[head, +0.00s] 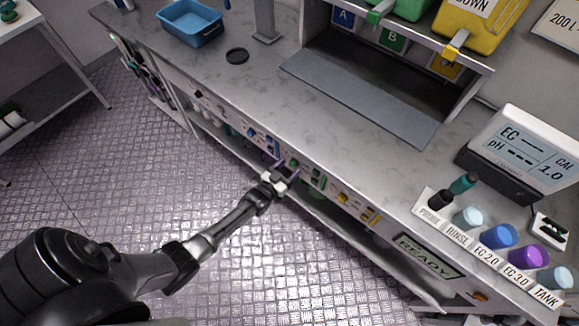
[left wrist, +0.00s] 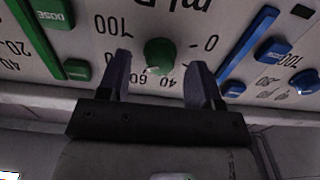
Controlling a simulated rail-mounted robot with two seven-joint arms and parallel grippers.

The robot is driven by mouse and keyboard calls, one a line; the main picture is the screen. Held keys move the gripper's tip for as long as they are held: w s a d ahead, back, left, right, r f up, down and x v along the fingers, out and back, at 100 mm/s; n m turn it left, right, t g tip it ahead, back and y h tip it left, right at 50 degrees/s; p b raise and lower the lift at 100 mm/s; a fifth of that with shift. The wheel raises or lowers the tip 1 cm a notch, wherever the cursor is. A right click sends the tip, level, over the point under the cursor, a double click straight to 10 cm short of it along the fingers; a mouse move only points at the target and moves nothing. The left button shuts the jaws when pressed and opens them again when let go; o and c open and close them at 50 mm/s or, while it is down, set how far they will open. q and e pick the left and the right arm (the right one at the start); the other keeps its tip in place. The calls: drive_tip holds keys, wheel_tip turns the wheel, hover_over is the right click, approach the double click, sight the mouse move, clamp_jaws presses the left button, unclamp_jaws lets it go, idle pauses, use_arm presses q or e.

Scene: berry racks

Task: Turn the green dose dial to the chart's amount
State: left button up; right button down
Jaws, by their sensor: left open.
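The green dose dial (left wrist: 160,56) is a round knob on the bench's front panel, seen upside down in the left wrist view. Printed numbers ring it, with 100, 0, 40 and 60 readable; its exact setting I cannot tell. My left gripper (left wrist: 157,82) is open, its two fingers on either side of the dial and apart from it. In the head view my left gripper (head: 281,174) is at the panel and hides part of it. The chart is not clearly identifiable. My right gripper is not in view.
A READY display (head: 427,255) is farther right on the bench front. The floor before the bench is clear.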

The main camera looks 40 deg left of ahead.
use_arm(q)
drive_tip(key=s+p, duration=0.1)
drive_tip(key=s, duration=1.2)
drive_tip(key=shift+d+p, duration=0.2)
drive_tip(key=shift+p, duration=0.15)
